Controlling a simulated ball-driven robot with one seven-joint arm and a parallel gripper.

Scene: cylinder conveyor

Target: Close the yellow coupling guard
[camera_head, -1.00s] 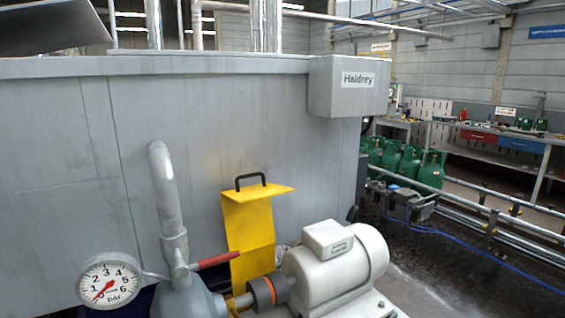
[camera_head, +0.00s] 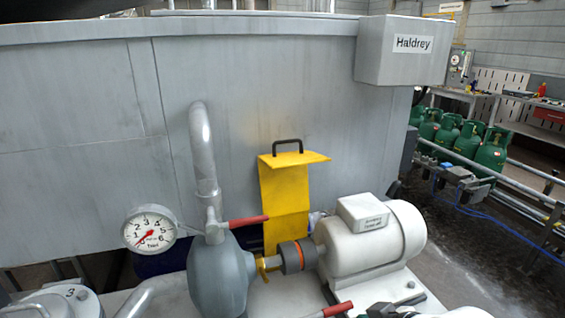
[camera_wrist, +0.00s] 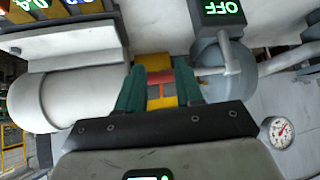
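The yellow coupling guard (camera_head: 286,195) stands raised behind the shaft in the head view. It has a bent top flap and a black handle (camera_head: 287,147) on top. The black and orange coupling (camera_head: 292,257) is uncovered between the grey pump (camera_head: 218,275) and the white motor (camera_head: 375,240). My gripper (camera_wrist: 159,72) shows in the wrist view with its two green fingers apart and nothing held between them. Yellow parts (camera_wrist: 154,62) and a red piece appear beyond the fingers; their distance is unclear. My gripper is not seen in the head view.
A red lever (camera_head: 247,221) sticks out left of the guard, close to it. A pressure gauge (camera_head: 151,229) stands left of the pipe. A grey tank wall (camera_head: 90,150) closes off the back. Green gas cylinders (camera_head: 468,140) stand at the right by rails.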

